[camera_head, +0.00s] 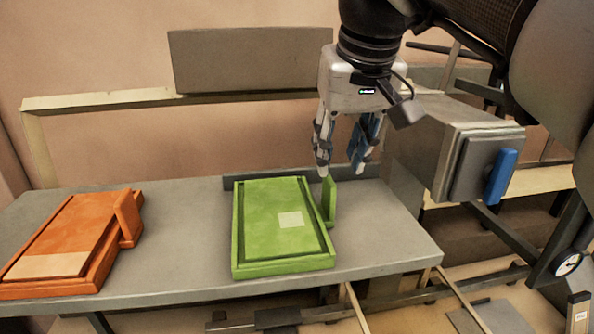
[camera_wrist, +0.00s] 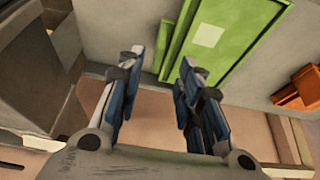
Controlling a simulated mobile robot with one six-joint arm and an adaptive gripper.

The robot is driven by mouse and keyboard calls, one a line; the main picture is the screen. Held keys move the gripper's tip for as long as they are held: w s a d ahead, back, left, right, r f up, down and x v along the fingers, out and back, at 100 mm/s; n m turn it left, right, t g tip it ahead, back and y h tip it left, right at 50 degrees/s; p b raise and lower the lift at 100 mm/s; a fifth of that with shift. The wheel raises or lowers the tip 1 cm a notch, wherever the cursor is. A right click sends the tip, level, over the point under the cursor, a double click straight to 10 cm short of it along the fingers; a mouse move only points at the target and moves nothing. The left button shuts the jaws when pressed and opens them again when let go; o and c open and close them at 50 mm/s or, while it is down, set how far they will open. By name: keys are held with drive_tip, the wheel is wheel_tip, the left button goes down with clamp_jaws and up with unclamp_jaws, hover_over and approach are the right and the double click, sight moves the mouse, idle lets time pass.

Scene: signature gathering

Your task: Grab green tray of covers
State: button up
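The green tray (camera_head: 284,262) lies flat on the grey table, with a green cover inside that bears a pale square. A green upright handle (camera_head: 329,202) stands on its right side. My gripper (camera_head: 342,172) is open and empty, pointing down above the handle end of the tray. In the wrist view my gripper (camera_wrist: 160,65) has its two fingers spread apart. The green tray (camera_wrist: 225,75) shows there beyond the fingertips, and its handle (camera_wrist: 172,55) appears between them in the picture. Whether the fingers are level with the handle I cannot tell.
An orange tray (camera_head: 75,290) with its own upright handle lies at the left of the grey table (camera_head: 185,225). The table between the trays is clear. A low grey ledge runs along the back edge. A grey machine with a blue handle (camera_head: 500,177) stands at right.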

sight(332, 183)
drive_tip(key=x, duration=1)
drive_tip(key=shift+w+f, duration=0.1)
drive_tip(key=shift+w, duration=0.1)
drive_tip(key=shift+c, duration=0.3)
clamp_jaws()
